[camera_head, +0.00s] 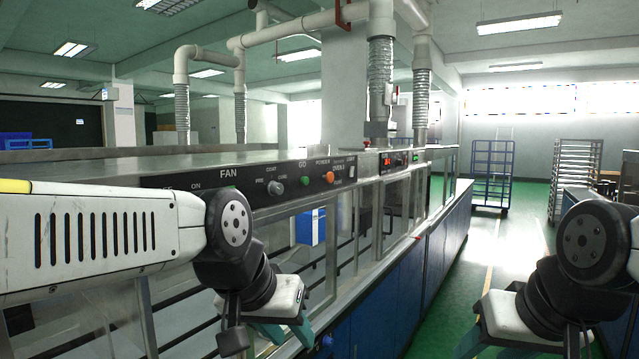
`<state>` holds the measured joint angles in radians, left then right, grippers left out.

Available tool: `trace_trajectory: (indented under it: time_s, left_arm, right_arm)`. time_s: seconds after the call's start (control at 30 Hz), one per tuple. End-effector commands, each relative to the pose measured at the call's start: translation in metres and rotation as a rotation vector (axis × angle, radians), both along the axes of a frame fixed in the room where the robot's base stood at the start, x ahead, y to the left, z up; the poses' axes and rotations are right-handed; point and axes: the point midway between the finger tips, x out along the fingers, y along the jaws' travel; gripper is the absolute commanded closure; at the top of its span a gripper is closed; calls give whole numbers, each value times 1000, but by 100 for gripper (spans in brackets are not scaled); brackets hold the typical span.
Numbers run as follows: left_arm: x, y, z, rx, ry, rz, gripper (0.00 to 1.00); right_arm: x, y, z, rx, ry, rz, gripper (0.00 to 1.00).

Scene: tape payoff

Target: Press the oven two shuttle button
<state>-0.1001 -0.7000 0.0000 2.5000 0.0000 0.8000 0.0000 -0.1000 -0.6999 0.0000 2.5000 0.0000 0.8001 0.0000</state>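A long metal oven line runs away from me, with a black control panel (250,188) on its upper front edge. The panel carries a grey knob (276,187), a green button (305,181) under "GO" and an orange-red button (330,177) under "POWER". I cannot read which control is the oven two shuttle button. My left gripper (288,335) hangs below and in front of the panel, apart from the buttons, with teal fingers at the bottom edge. My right gripper (520,347) is over the aisle at lower right, partly cut off. Neither finger opening shows clearly.
Farther along the panel are small red (387,161) and green (415,155) displays. Blue cabinets (400,290) stand below the oven. The green floor aisle (480,250) to the right is clear up to a blue trolley (493,172) and a tray rack (575,172).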

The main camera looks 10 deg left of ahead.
Motion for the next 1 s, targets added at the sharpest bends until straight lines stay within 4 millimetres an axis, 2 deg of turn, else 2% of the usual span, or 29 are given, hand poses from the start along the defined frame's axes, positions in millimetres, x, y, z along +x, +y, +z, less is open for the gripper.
trace_trajectory:
  time_s: [0.2, 0.4, 1.0]
  left_arm:
    - [0, 0, 0, 0, 0, 0, 64]
    - [0, 0, 0, 0, 0, 0, 100]
    - [0, 0, 0, 0, 0, 0, 100]
  right_arm:
    - [0, 0, 0, 0, 0, 0, 50]
    - [0, 0, 0, 0, 0, 0, 50]
    - [0, 0, 0, 0, 0, 0, 50]
